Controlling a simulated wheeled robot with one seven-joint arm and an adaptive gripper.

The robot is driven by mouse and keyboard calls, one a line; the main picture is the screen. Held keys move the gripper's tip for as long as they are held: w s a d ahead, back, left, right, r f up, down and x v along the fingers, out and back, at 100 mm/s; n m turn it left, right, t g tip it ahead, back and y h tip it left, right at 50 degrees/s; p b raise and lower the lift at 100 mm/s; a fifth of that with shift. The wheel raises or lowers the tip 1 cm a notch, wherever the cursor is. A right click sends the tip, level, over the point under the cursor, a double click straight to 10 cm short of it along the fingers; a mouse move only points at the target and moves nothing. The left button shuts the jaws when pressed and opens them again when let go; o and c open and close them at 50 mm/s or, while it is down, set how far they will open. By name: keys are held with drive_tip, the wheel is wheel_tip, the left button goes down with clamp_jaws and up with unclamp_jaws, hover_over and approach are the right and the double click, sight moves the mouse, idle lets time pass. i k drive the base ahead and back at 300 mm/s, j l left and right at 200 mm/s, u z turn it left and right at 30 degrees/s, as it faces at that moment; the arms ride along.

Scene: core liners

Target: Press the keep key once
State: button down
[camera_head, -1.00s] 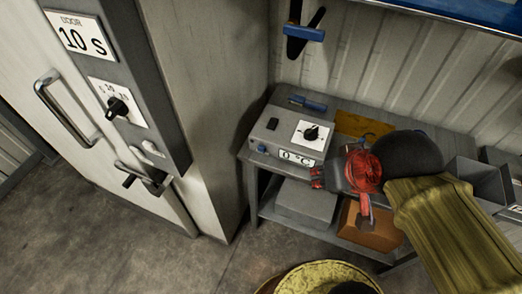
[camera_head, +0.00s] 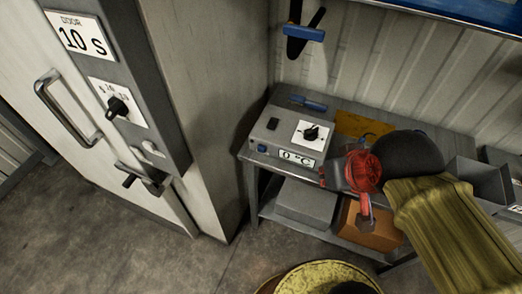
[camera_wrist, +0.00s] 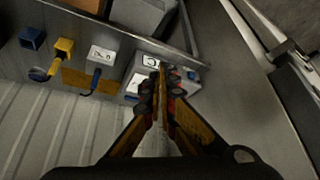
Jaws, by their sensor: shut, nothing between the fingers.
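A grey control box (camera_head: 288,135) sits at the left end of the bench. It has a black switch (camera_head: 272,124), a dial on a white plate (camera_head: 311,133), a display reading 0 °C (camera_head: 297,158) and a small blue key (camera_head: 262,148) on its front. I cannot read a "keep" label on any key. My gripper (camera_head: 326,177) is shut and empty, just right of the box's front edge; its tips are small and partly hidden there. In the wrist view my closed gripper (camera_wrist: 163,70) covers part of the box (camera_wrist: 134,86).
A cabinet (camera_head: 215,130) stands left of the bench (camera_head: 247,160), with a door handle (camera_head: 65,108) and a 10 s sign (camera_head: 79,34). An orange-brown box (camera_head: 368,228) and a grey box (camera_head: 306,203) sit on the lower shelf. Floor is clear in front of the cabinet.

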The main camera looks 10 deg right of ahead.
sight(261, 148)
drive_tip(key=k+j+z, duration=0.15)
drive_tip(key=j, duration=0.35)
drive_tip(key=k+j+z, duration=0.1)
drive_tip(key=k+j, duration=0.25)
drive_tip(key=k+j+z, duration=0.15)
drive_tip(key=k+j, duration=0.15)
drive_tip(key=j, duration=0.2)
